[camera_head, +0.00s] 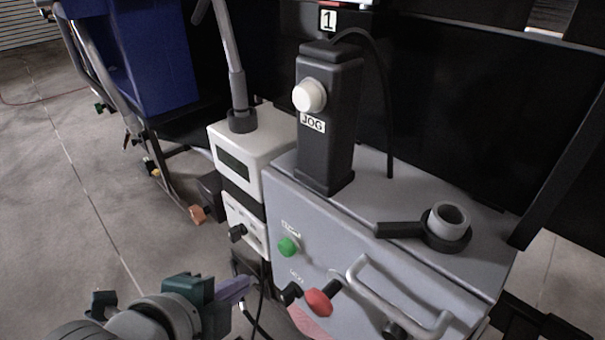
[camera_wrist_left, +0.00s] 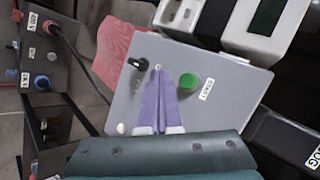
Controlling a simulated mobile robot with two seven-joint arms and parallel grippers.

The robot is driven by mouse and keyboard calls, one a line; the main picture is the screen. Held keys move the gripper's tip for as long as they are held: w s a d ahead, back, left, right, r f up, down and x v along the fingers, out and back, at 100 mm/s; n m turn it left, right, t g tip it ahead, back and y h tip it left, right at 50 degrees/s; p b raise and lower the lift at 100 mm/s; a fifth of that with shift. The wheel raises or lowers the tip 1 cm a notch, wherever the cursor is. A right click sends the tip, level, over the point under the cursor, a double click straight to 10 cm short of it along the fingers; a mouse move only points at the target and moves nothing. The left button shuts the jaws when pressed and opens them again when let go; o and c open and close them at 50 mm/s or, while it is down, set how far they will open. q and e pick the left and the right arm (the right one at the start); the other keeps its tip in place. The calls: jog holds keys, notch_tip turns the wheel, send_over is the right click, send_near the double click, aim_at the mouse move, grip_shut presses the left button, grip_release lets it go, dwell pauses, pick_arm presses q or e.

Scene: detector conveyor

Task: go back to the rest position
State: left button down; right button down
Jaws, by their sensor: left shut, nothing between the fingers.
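My left gripper (camera_head: 246,286) is at the bottom of the head view, left of the grey control box (camera_head: 375,268). Its purple fingers point right, towards the front of the box. In the left wrist view the fingers (camera_wrist_left: 162,75) lie together, shut and empty, in front of the grey panel. A green button (camera_head: 288,246) is on the box front; it also shows in the left wrist view (camera_wrist_left: 188,81), just right of the fingertips. I cannot tell whether the fingers touch the panel. My right gripper is not in view.
A black post labelled JOG with a white knob (camera_head: 309,96) stands on the box. A red knob (camera_head: 319,302) and a metal handle (camera_head: 385,305) stick out in front. A white device (camera_head: 252,142) stands left of the box. The floor at left is open.

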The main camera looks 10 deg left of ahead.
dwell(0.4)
pick_arm(q)
jog(key=s+a+r+n+g+y+p, duration=0.1)
jog(key=s+a+r+n+g+p, duration=0.2)
jog(key=s+r+n, duration=0.55)
jog(key=s+a+r+n+g+y+p, duration=0.1)
jog(key=s+a+r+n+g+p, duration=0.25)
jog(key=s+r+n, duration=0.55)
notch_tip(320, 180, up, 37)
jog(key=p, duration=3.8)
jog(key=shift+s+r+m+t, duration=0.2)
jog(key=shift+s+m+t, duration=0.15)
jog(key=shift+s+m, duration=0.1)
jog(key=shift+d, duration=0.1)
